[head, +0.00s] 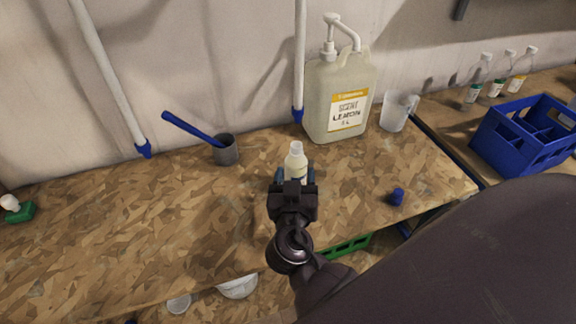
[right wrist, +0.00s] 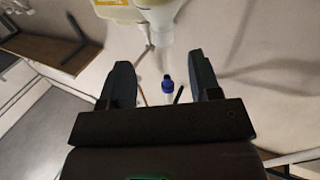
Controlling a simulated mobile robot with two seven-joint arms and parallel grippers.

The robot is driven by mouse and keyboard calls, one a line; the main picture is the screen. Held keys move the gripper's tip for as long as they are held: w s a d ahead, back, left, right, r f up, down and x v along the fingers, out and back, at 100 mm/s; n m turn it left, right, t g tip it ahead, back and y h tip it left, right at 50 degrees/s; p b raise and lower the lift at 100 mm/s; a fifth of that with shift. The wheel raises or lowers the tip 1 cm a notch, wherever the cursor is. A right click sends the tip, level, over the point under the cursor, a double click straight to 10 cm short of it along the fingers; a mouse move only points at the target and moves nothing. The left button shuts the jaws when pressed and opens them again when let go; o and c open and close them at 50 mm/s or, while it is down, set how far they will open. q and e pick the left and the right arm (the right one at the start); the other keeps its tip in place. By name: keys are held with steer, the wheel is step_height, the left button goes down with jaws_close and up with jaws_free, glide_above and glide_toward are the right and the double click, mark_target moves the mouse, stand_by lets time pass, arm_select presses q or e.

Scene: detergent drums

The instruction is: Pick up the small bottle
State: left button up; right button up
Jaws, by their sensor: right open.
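The small bottle (head: 296,160) is pale cream with a white cap and stands upright on the wooden worktop (head: 120,215). My right gripper (head: 295,177) is open, with its fingers pointing at the bottle and hiding its lower part in the head view. In the right wrist view, which looks upside down, a pale bottle neck (right wrist: 161,25) shows at the top, in line with the gap of my right gripper (right wrist: 160,62). I cannot tell whether the fingers are around the bottle or just short of it. My left gripper is not in view.
Behind stands a large lemon detergent jug (head: 325,100) with a pump. A clear cup (head: 397,113) is beside it. A grey cup (head: 225,150) with a blue-handled tool is left. A blue cap (head: 397,197) lies right. A blue crate (head: 500,150) stands far right.

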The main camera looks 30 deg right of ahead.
mark_target(296, 151)
steer(key=shift+m, duration=0.5)
steer(key=p+x, duration=0.1)
steer(key=x, duration=0.4)
steer(key=shift+d+r, duration=0.1)
steer(key=shift+w+d+r+p, duration=0.15)
steer(key=shift+w+p, duration=0.15)
steer(key=p+x, duration=0.1)
steer(key=x, duration=0.2)
steer(key=shift+w+r, duration=0.15)
steer(key=shift+w, duration=0.15)
steer(key=shift+w+d, duration=0.35)
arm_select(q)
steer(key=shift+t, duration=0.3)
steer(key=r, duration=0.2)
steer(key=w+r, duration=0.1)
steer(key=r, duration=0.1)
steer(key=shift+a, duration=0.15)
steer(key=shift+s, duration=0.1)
